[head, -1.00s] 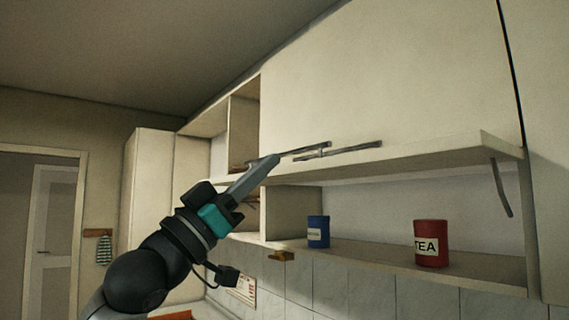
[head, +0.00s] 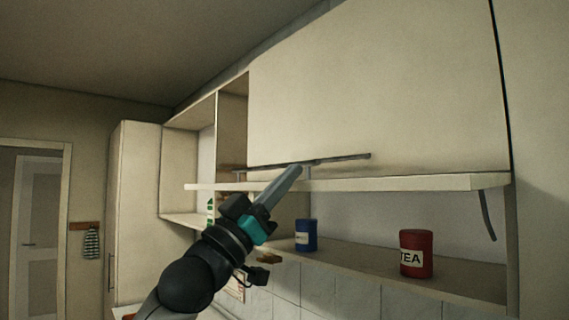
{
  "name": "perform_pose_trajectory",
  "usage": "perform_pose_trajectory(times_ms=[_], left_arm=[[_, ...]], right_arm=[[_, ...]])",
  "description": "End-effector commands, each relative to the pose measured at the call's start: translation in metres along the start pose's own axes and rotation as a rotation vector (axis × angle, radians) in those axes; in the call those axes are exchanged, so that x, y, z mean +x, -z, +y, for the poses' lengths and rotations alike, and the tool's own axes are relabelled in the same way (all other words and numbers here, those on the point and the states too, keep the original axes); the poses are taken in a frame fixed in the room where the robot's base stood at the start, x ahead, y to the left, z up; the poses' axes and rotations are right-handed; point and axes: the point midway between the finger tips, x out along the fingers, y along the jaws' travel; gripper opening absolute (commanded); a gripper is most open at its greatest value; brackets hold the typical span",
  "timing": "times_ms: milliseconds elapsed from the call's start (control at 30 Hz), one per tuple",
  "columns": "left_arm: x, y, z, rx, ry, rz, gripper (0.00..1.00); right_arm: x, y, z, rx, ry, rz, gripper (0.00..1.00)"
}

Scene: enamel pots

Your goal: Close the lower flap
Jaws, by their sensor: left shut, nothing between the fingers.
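The lower flap (head: 400,184) stands open, sticking out roughly level from the wall cabinet above the tin shelf. I see it almost edge-on. A thin dark bar handle (head: 345,158) shows just above its front edge. My left gripper (head: 294,170) is shut and empty. Its fingers point up and right across the flap's front edge, with the tips at the handle's middle. I cannot tell whether they touch it. A curved dark stay (head: 487,215) hangs under the flap's right end. My right gripper is not in view.
A large closed upper panel (head: 380,80) is above the flap. A blue tin (head: 306,236) and a red TEA tin (head: 416,254) stand on the shelf (head: 455,282) below. Open cubbies (head: 200,145) and a tall cupboard (head: 135,210) are at the left.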

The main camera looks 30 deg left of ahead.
Motion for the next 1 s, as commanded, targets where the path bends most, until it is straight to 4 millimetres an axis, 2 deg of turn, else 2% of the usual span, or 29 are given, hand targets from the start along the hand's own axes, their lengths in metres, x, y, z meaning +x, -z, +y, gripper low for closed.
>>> perform_pose_trajectory(times_ms=[567, 1000], left_arm=[[-0.004, -0.004, 0.000, -0.001, 0.000, 0.006, 0.00], [-0.015, -0.016, 0.000, -0.002, 0.001, 0.113, 0.00]], right_arm=[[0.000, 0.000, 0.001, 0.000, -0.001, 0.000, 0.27], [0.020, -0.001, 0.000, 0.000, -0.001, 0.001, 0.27]])
